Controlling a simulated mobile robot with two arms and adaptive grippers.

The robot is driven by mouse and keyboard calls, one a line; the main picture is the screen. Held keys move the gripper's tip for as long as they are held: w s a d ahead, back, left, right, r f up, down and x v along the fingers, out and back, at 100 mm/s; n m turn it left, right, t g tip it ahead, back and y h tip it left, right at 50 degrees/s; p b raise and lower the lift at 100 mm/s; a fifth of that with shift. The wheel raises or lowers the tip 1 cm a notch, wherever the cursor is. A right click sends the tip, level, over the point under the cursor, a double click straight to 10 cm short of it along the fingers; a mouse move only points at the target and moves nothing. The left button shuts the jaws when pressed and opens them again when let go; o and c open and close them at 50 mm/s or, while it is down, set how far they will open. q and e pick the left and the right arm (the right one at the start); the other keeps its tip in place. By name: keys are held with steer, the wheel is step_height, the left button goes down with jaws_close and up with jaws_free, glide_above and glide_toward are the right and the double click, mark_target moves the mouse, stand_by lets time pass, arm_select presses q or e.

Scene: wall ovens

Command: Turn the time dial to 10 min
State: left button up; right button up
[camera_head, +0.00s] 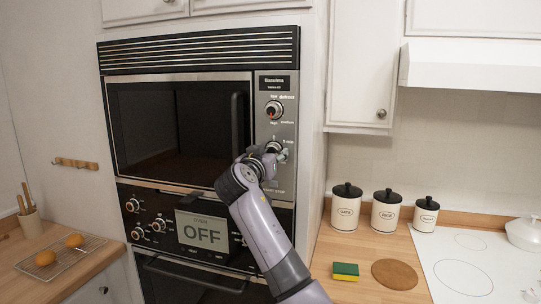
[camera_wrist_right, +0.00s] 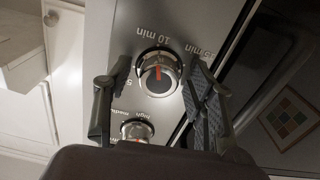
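The time dial (camera_wrist_right: 158,76) is a round silver knob with a dark face on the microwave's control panel (camera_wrist_right: 110,22). In the right wrist view its red pointer aims roughly at the "10 min" mark at the top of the picture. My right gripper (camera_head: 272,153) is in front of the dial and hides most of it in the head view. In the wrist view the right gripper's fingers (camera_wrist_right: 160,72) are spread on either side of the dial, with visible gaps to it. My left gripper is not in view.
A second knob (camera_head: 273,110) for power sits above the time dial. The microwave door (camera_head: 175,125) is shut, with a dark vertical handle (camera_head: 237,125) close to my right gripper. The oven display (camera_head: 203,233) below reads OFF. Canisters (camera_head: 346,214) and a sponge (camera_head: 345,271) stand on the right counter.

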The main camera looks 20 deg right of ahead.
steer(key=shift+o, duration=0.5)
steer(key=v, duration=1.2)
